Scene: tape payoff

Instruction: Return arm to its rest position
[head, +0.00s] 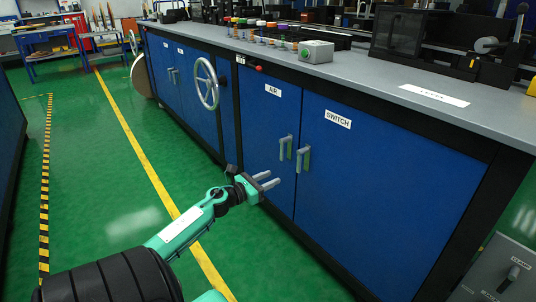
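My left arm comes in from the bottom left, teal with a black ribbed section. Its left gripper (268,181) hangs in front of the blue cabinet, with its two grey fingers apart and nothing between them. The fingers point right, towards the lower part of the AIR door (268,140), short of the door handles (285,147). I cannot tell whether they touch the door. My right gripper is not in view.
A long grey worktop (370,92) runs above the blue cabinet, with a grey box (316,51) and several coloured knobs on it. A handwheel (207,84) sticks out of the cabinet front. The SWITCH door (350,190) is closed. Green floor (110,190) lies clear at left.

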